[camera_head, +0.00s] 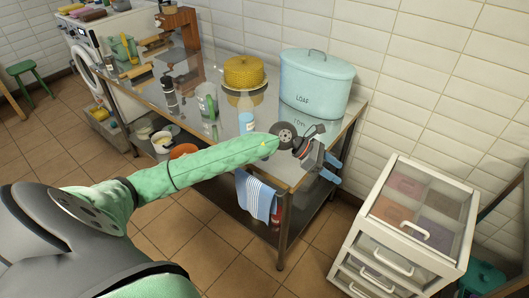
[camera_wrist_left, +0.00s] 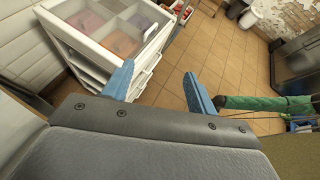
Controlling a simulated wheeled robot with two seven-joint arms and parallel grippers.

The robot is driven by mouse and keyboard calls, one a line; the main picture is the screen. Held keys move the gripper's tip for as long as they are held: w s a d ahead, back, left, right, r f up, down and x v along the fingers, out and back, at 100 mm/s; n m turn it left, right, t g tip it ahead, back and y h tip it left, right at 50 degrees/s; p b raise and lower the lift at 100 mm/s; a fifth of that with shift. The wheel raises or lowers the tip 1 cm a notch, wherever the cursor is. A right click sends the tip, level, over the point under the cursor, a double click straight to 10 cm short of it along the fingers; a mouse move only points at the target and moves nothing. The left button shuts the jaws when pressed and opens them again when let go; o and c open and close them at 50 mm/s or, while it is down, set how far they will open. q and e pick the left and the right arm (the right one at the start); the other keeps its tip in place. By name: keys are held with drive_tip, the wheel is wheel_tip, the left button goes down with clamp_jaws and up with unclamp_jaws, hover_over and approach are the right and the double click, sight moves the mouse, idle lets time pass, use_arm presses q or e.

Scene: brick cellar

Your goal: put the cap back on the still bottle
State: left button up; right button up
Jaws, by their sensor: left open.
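A clear bottle with a blue label (camera_head: 246,122) stands upright on the metal table (camera_head: 215,140), behind my left forearm. It looks like the still bottle, but its lettering is too small to read. I cannot make out a loose cap in either view. My left gripper (camera_head: 333,168) is at the table's right front corner, to the right of the bottle and apart from it. In the left wrist view, its blue fingers (camera_wrist_left: 160,88) are spread with nothing between them. My right gripper does not show.
A pale blue loaf tin (camera_head: 316,85) and a yellow cake-shaped item (camera_head: 244,72) stand behind the bottle. A white drawer unit (camera_head: 395,235) stands right of the table, with tiled floor between. A striped towel (camera_head: 257,197) hangs in front.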

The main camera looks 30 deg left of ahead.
use_arm(q)
drive_tip(key=w+a+f+m+y, duration=0.1)
drive_tip(key=a+y, duration=0.1)
drive_tip(key=a, duration=0.3)
drive_tip(key=w+a+f+m+g+y, duration=0.1)
drive_tip(key=a+y, duration=0.1)
drive_tip(key=a, duration=0.3)
drive_tip(key=w+a+f+m+y, duration=0.1)
drive_tip(key=a+y, duration=0.2)
drive_tip(key=a, duration=0.2)
drive_tip(key=shift+g, duration=0.4)
drive_tip(key=a+y, duration=0.1)
drive_tip(key=a, duration=0.3)
drive_tip(key=a+r+y, duration=0.1)
drive_tip(key=a+y, duration=0.1)
drive_tip(key=a, duration=0.3)
drive_tip(key=w+a+r+g+y, duration=0.1)
drive_tip(key=a+y, duration=0.1)
drive_tip(key=a, duration=0.2)
drive_tip(key=shift+a+r+m, duration=0.2)
drive_tip(key=shift+a+m, duration=0.05)
drive_tip(key=shift+m, duration=0.05)
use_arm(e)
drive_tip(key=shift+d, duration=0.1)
use_arm(q)
drive_tip(key=shift+f, duration=0.1)
